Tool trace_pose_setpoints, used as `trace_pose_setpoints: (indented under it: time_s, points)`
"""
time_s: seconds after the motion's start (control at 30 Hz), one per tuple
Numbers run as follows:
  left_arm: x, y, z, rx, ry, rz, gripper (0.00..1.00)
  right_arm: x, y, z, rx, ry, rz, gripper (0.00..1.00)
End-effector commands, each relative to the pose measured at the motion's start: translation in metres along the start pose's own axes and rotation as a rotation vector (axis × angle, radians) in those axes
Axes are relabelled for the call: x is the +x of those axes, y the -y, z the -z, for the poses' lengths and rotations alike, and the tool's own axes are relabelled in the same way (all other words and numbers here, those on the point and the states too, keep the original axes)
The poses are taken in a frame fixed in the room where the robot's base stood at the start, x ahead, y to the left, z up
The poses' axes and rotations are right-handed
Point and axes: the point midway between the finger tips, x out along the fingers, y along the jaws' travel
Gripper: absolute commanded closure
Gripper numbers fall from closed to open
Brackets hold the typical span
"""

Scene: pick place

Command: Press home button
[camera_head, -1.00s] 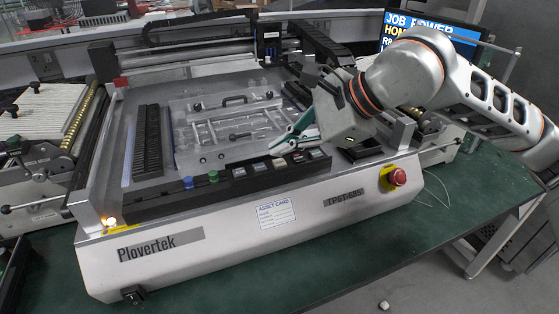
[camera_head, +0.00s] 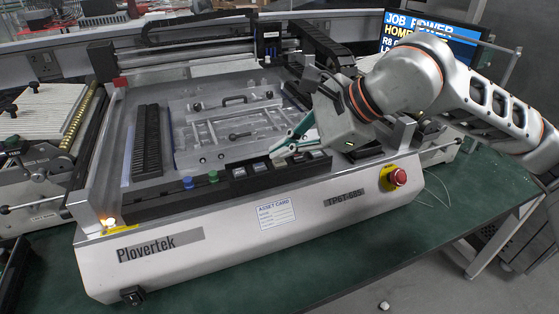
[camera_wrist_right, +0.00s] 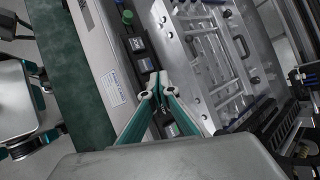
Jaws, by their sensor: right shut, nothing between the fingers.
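My right gripper (camera_head: 274,154) reaches in from the right with its teal fingers shut and nothing between them. Its tips are over the row of square buttons on the machine's dark front strip; it also shows in the right wrist view (camera_wrist_right: 157,79). I cannot tell whether the tips touch a button. Square buttons show left of the tips (camera_head: 239,171) and right of them (camera_head: 314,155). A blue round button (camera_head: 188,183) and a green round button (camera_head: 213,176) sit further left. The left gripper is not visible.
The grey Plovertek machine (camera_head: 262,240) stands on a green table (camera_head: 400,250). A red emergency button (camera_head: 398,177) is on its front right. A screen (camera_head: 462,42) behind the arm shows "JOB POWER" and "HOME". A gantry (camera_head: 195,50) crosses the back.

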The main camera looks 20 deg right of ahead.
Motion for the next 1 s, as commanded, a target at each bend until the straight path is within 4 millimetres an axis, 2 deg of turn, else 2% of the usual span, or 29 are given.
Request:
trace_pose_setpoints:
  time_s: [1.0]
  points:
    - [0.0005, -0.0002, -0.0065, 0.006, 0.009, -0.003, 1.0, 0.006, -0.0043, 0.0045, 0.0, 0.0, 0.0, 1.0]
